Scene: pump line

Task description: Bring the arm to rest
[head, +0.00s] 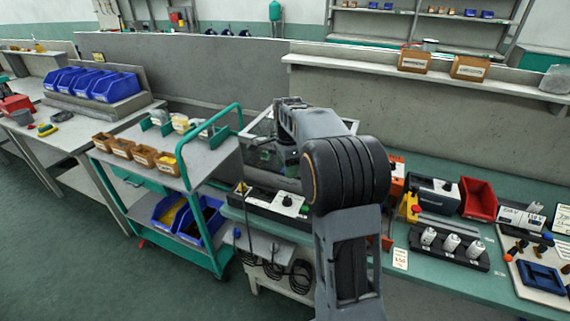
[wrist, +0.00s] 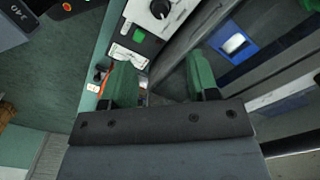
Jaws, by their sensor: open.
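My gripper (wrist: 161,75) shows in the wrist view with its two green fingers spread apart and nothing between them. A control panel (wrist: 141,18) with a black knob and a green button lies just beyond the left finger. In the head view my arm (head: 345,235) rises from the bottom edge, bends at a dark joint and reaches away over the bench. My gripper cannot be made out clearly in the head view, as the arm hides much of that area.
A green-framed cart (head: 215,160) with small bins stands left of the arm. The green bench (head: 450,278) on the right carries a red bin (head: 478,199), a rack of white-topped cylinders (head: 450,248) and a board with a blue frame (head: 541,277). Floor is clear at lower left.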

